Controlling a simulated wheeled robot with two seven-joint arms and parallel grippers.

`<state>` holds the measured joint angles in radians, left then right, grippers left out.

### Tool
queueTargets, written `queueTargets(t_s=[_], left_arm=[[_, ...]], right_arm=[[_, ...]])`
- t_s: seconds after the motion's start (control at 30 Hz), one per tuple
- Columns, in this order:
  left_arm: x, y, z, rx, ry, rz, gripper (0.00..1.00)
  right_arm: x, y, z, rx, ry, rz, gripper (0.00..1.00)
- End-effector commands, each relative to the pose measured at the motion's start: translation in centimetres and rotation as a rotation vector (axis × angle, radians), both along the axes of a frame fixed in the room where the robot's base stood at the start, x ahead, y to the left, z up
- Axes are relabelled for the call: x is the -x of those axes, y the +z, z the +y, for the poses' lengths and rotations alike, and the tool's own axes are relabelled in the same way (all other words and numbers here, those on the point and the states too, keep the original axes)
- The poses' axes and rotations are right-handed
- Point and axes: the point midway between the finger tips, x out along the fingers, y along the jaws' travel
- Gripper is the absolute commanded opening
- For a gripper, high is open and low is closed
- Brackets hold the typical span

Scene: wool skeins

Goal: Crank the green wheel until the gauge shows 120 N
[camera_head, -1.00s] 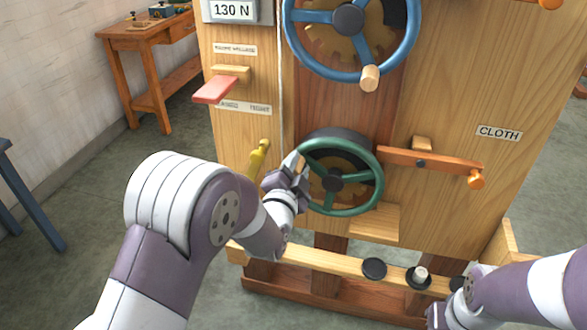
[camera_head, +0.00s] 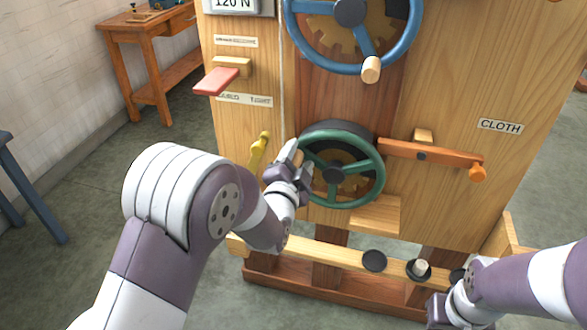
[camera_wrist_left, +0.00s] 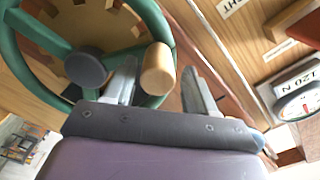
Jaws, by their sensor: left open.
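The green wheel (camera_head: 378,178) is mounted low on the wooden panel, and it fills the upper left of the left wrist view (camera_wrist_left: 95,57). Its wooden crank knob (camera_wrist_left: 158,72) stands between the fingers of my left gripper (camera_wrist_left: 160,88). That gripper is open, with a gap between the knob and the right finger. In the head view my left gripper (camera_head: 291,160) is at the wheel's left rim and hides the knob. The gauge (camera_head: 234,5) reads 120 N, cut by the top edge; its dial also shows in the left wrist view (camera_wrist_left: 297,102). My right gripper (camera_head: 438,309) is low at right, its fingers unclear.
A blue wheel (camera_head: 411,40) with a wooden knob is above the green one. A red lever (camera_head: 217,81) and a yellow lever (camera_head: 259,150) are to the left. An orange crank arm (camera_head: 430,154) is to the right. A wooden rail (camera_head: 330,258) runs below.

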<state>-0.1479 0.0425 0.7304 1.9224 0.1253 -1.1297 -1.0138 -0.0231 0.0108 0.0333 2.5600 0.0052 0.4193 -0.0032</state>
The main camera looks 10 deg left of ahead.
Motion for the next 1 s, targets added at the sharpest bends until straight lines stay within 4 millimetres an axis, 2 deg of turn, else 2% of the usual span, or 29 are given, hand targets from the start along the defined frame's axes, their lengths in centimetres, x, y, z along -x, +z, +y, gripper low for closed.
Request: queueTargets(t_s=[0.17, 0.5, 0.67, 0.9, 0.93, 1.0], left_arm=[[3.0, 0.0, 0.0, 0.000, -0.001, 0.002, 0.56], [10.6, 0.1, 0.3, 0.000, -0.002, -0.001, 0.56], [12.1, 0.0, 0.3, -0.001, -0.002, 0.000, 0.56], [12.2, 0.0, 0.4, -0.001, -0.001, -0.001, 0.56], [12.2, 0.0, 0.4, 0.000, -0.001, -0.001, 0.49], [12.0, 0.0, 0.5, 0.000, 0.005, 0.003, 0.27]], right_arm=[[0.0, 0.1, 0.0, 0.000, 0.000, 0.000, 0.00], [0.0, 0.3, 0.0, 0.000, 0.000, 0.000, 0.00], [0.0, 0.3, 0.0, 0.000, 0.000, 0.000, 0.00], [0.0, 0.3, 0.0, 0.000, 0.000, 0.000, 0.00], [0.0, 0.3, 0.0, 0.000, 0.000, 0.000, 0.00], [0.0, 0.4, 0.0, 0.000, 0.000, 0.000, 0.00]])
